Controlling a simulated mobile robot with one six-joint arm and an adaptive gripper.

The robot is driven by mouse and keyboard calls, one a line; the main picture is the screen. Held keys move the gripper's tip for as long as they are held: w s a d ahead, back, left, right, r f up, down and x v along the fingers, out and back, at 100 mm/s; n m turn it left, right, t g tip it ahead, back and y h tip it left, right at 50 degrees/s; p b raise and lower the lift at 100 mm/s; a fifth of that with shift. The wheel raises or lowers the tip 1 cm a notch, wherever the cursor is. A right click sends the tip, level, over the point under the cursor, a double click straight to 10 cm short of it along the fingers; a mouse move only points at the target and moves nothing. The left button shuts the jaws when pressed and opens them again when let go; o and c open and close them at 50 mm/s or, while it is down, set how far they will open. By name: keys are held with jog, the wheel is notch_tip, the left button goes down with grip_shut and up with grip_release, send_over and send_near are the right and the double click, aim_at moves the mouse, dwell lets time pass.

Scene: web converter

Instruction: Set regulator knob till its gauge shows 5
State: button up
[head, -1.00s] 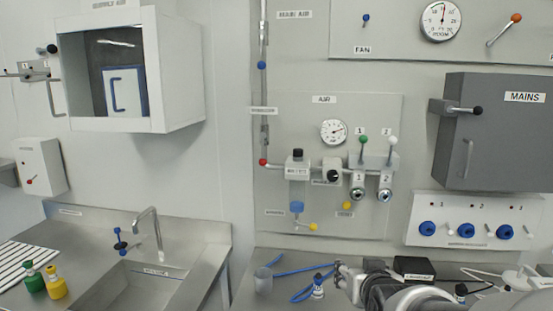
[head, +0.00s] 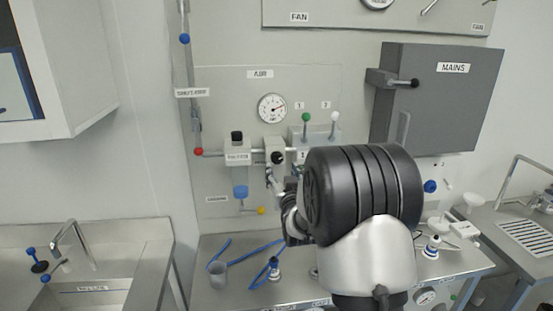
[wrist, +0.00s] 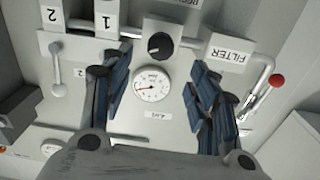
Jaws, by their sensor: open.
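The black regulator knob (head: 278,157) sits on the pale air unit of the wall panel. It also shows in the wrist view (wrist: 160,46), seen upside down. The white round gauge (head: 272,108) is above it in the head view and below it in the wrist view (wrist: 152,85). Its needle points right and slightly up in the head view; the numbers are too small to read. My gripper (wrist: 160,62) is open and empty, its blue-padded fingers apart on either side of the knob and gauge in the picture. I cannot tell its distance from the knob.
Green (head: 306,117) and white (head: 334,117) levers stand right of the knob, and a filter unit (head: 237,149) stands left. The grey MAINS box (head: 436,98) juts out at the right.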

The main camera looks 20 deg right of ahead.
aim_at(278, 159)
jog(key=x, duration=0.9)
jog(key=shift+w+p, duration=0.3)
jog(key=shift+w, duration=0.1)
jog(key=shift+c, duration=0.6)
jog(key=c, duration=0.9)
